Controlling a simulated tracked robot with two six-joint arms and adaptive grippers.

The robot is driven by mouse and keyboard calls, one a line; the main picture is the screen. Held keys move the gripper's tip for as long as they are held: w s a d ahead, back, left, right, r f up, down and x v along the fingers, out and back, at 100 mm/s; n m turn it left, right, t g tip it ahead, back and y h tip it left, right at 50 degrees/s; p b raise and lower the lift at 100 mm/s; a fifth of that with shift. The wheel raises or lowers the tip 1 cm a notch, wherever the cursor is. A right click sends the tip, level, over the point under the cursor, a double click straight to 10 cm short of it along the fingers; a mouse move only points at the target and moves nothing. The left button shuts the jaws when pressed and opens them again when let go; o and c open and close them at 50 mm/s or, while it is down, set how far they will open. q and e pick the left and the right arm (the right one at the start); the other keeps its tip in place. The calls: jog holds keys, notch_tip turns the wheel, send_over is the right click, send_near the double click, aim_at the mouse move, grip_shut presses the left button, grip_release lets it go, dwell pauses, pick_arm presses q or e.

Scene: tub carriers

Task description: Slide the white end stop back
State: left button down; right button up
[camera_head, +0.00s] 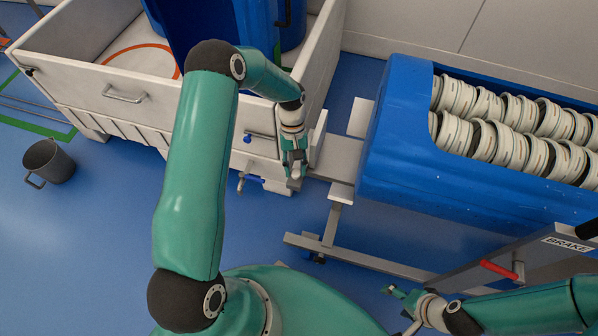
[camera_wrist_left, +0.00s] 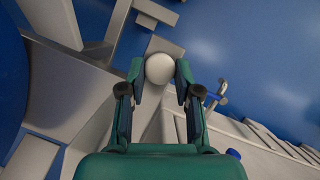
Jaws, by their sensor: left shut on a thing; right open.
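My left gripper (camera_head: 294,172) points down beside the grey rail between the white-walled bin and the blue tub. In the left wrist view the gripper (camera_wrist_left: 160,80) is shut on a round pale knob (camera_wrist_left: 160,68), which looks like part of the white end stop. In the head view a white upright plate (camera_head: 318,137), likely the end stop, stands just right of the gripper; how knob and plate join is hidden. My right gripper (camera_head: 402,308) is open and empty at the lower right, apart from the rail.
The blue tub (camera_head: 400,150) at right holds rows of pale ring-shaped parts (camera_head: 510,120). Its frame has a panel marked BRAKE with a red handle (camera_head: 498,270). The large white bin (camera_head: 120,95) holds blue tubs. A dark bucket (camera_head: 48,160) stands on the open blue floor at left.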

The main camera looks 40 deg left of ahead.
pick_arm(q)
jog(key=shift+s+a, duration=0.2)
jog(key=shift+a, duration=0.25)
jog(key=c, duration=0.8)
grip_release()
jog(key=shift+w+a, duration=0.1)
jog(key=shift+w, duration=0.1)
jog(key=shift+r, duration=0.1)
jog(key=v, duration=1.1)
jog(key=shift+w+a+r, duration=0.15)
jog(key=shift+r, duration=0.15)
